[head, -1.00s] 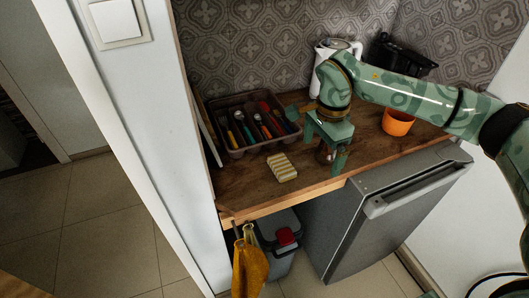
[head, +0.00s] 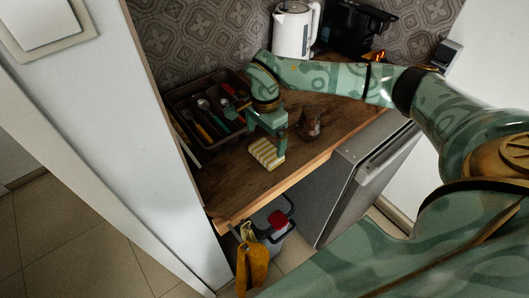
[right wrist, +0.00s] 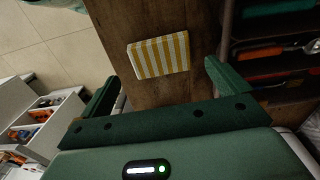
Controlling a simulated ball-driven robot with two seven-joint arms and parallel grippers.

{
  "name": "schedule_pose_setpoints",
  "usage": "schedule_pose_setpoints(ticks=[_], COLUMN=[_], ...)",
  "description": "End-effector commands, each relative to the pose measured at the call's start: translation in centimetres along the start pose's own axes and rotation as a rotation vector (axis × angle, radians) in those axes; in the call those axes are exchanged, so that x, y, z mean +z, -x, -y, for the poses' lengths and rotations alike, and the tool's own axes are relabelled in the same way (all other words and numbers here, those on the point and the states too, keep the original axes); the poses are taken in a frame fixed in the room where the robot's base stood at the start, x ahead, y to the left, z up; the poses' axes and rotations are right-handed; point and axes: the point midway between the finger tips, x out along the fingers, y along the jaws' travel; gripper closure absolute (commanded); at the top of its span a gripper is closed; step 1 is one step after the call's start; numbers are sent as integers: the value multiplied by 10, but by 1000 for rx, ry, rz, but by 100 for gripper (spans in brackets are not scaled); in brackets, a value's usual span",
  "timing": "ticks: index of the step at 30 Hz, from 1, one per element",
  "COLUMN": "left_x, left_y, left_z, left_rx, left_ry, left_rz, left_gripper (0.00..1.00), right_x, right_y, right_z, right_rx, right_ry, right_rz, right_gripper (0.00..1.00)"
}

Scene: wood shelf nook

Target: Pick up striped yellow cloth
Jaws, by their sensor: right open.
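The striped yellow and white cloth (head: 267,154) lies folded as a small block on the wooden counter (head: 225,178), near its front edge. My right gripper (head: 268,143) is open and empty, just above and beside the cloth in the head view. In the right wrist view the cloth (right wrist: 158,55) lies ahead of the open fingers (right wrist: 160,95), between their lines and apart from them. My left gripper is not in view.
A cutlery tray (head: 203,112) with several utensils stands behind the cloth. A brown jar (head: 309,124) stands to its right. A white kettle (head: 293,30) is at the back. A yellow cloth (head: 252,265) hangs below the counter edge beside a grey bin.

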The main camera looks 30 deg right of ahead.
Motion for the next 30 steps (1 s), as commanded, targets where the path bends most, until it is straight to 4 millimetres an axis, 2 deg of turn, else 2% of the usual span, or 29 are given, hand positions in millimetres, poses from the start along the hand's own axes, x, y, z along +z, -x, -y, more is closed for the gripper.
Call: schedule_pose_setpoints(ticks=[5,13,22,23,24,26,30], left_x=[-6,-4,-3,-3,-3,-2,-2], left_y=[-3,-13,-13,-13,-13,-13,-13], left_z=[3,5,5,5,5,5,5], left_rx=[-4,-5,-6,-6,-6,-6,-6], left_ry=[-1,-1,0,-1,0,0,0], left_rz=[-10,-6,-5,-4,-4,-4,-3], left_gripper=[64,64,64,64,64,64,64], right_x=[0,-4,-4,-4,-4,-4,-4], right_y=[-15,-57,-62,-62,-62,-62,-62], right_z=[0,1,2,2,2,2,2], right_rx=[2,3,-1,-1,-1,0,0], right_ry=[-2,-1,0,0,0,0,0], right_rz=[1,1,0,0,0,0,0], right_gripper=[0,0,0,6,17,32,32])
